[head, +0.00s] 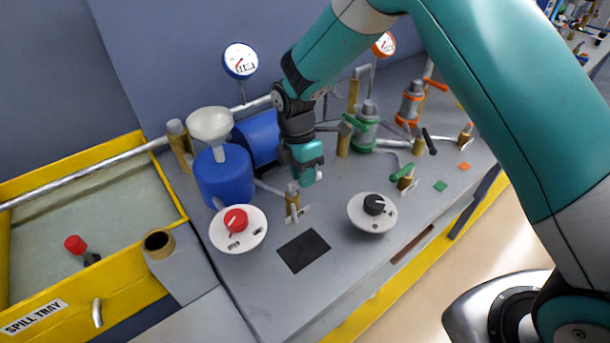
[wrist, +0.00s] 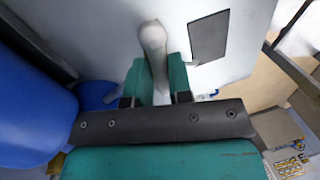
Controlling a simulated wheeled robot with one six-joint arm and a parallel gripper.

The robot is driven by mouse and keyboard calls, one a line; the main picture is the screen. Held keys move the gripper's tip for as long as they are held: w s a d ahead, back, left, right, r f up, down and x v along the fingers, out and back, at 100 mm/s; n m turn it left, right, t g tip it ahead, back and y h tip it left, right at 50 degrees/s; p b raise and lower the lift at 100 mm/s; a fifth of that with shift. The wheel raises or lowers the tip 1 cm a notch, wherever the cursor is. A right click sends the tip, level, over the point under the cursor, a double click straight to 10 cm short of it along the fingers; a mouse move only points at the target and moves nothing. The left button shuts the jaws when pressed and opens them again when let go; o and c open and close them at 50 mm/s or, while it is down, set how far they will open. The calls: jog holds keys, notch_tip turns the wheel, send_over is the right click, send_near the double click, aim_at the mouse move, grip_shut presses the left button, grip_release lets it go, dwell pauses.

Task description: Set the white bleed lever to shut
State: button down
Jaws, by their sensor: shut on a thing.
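The white bleed lever (wrist: 153,40) is a pale, rounded bar between my gripper's two green fingers in the wrist view. It runs out beyond the fingertips towards a rounded end. My gripper (wrist: 158,78) is shut on it. In the head view my gripper (head: 307,178) is low over the bench, just behind a brass valve post (head: 292,201). A small pale tip shows beside the fingers there. Most of the lever is hidden by my gripper in that view. A small pale plate lies at the post's foot; its marks are too small to read.
A blue tank (head: 222,177) with a white funnel (head: 209,124) stands to the left. A red-knob dial (head: 238,228), a black-knob dial (head: 372,211) and a black pad (head: 303,250) lie in front. Green and orange valves stand to the right. The yellow spill tray (head: 100,292) is far left.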

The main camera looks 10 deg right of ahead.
jog(key=shift+w+a+n, duration=0.1)
jog(key=shift+w+n, duration=0.1)
jog(key=shift+n, duration=0.4)
jog(key=c, duration=1)
grip_release()
jog(key=shift+c, duration=0.2)
jog(key=shift+r, duration=0.1)
jog(key=w+a+r+b, duration=0.1)
jog(key=w+r+b, duration=0.1)
jog(key=r, duration=1.5)
jog(key=shift+w+a, duration=0.25)
jog(key=shift+w, duration=0.3)
